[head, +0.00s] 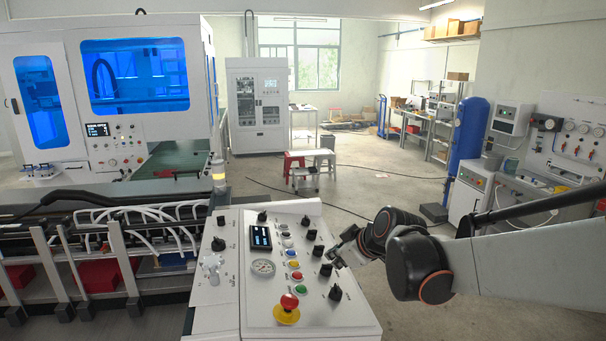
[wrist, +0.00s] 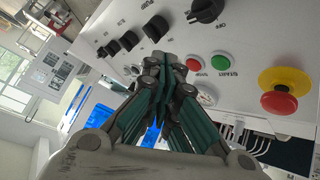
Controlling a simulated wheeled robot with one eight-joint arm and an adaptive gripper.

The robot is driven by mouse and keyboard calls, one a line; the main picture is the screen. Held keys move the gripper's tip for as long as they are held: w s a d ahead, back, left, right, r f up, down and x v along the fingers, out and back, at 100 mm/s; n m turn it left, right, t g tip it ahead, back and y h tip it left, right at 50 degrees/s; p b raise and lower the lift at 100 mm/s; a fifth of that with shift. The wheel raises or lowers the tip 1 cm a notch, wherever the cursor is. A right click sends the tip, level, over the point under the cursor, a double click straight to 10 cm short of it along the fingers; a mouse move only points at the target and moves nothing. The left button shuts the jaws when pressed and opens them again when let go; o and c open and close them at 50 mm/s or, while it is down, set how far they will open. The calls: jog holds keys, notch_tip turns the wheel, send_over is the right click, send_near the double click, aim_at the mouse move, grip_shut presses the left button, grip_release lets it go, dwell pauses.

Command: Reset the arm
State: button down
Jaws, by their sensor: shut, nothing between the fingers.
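My arm (head: 410,255) comes in from the right in the head view, with its dark joints beside the control panel (head: 345,318). My gripper (head: 335,258) is at the panel's right edge, near the black knobs there. In the wrist view my gripper (wrist: 167,62) is shut and empty, its fingertips together in front of the panel face (wrist: 240,50). I cannot tell whether the fingertips touch the panel or a knob.
The panel carries a red emergency button (head: 289,301) on yellow, a gauge (head: 263,267), a small display (head: 260,237) and several knobs and buttons. A conveyor machine (head: 100,240) stands at left. A blue tank (head: 468,138) stands back right. The floor between is mostly open.

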jog(key=s+d+f+m+h+b, duration=0.1)
jog(key=s+d+f+m+b, duration=0.2)
jog(key=s+f+b, duration=0.3)
jog(key=s+d+f+m+h+b, duration=0.2)
jog(key=s+d+f+b, duration=0.3)
jog(key=s, duration=0.8)
jog(key=s+d+f+m+h+b, duration=0.1)
jog(key=s+d+f+m+b, duration=0.2)
jog(key=s+f+b, duration=0.6)
jog(key=shift+s+d+f+m+g, duration=0.4)
jog(key=shift+s+m, duration=0.1)
jog(key=shift+m, duration=0.5)
